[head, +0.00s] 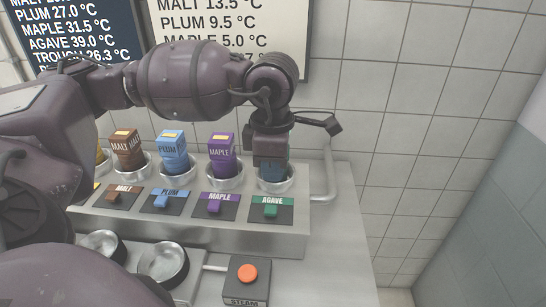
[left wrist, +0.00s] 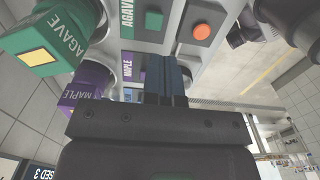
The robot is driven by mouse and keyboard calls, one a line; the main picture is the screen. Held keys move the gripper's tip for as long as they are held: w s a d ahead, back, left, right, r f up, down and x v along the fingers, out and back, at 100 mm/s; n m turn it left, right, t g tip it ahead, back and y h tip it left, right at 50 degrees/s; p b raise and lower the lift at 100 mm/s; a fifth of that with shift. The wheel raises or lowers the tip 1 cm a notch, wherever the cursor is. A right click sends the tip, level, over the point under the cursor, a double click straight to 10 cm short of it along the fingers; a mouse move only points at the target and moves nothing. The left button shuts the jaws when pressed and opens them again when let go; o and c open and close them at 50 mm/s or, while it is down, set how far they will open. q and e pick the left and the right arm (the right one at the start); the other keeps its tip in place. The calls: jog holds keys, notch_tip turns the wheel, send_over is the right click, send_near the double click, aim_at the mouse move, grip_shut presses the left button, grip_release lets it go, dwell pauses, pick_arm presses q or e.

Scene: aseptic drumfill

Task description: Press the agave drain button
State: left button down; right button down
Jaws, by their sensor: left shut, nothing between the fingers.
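The agave drain button (head: 271,211) is a small green piece on a dark plate with a green AGAVE label, at the right end of the sloped steel panel. The AGAVE label (left wrist: 127,18) and the green button (left wrist: 153,20) also show near the top of the left wrist view. My left gripper (head: 271,176) points down in front of the agave cup (head: 276,184), above and behind the button and apart from it. Its blue-grey fingers (left wrist: 166,78) are shut and empty. The green AGAVE block (left wrist: 55,45) is hidden by the gripper in the head view. My right gripper is not in view.
The maple (head: 214,206), plum (head: 161,199) and malt (head: 119,193) buttons lie left of agave. Coloured blocks stand in cups behind them. An orange STEAM button (head: 247,272) sits in front, beside steel bowls (head: 162,262). A pipe (head: 326,175) rises close on the right.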

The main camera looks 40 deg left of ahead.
aim_at(273, 212)
pick_arm(q)
notch_tip(273, 212, down, 9)
jog(key=shift+f, duration=0.1)
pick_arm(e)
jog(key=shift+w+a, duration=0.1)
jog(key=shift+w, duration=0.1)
pick_arm(q)
jog(key=shift+b, duration=0.3)
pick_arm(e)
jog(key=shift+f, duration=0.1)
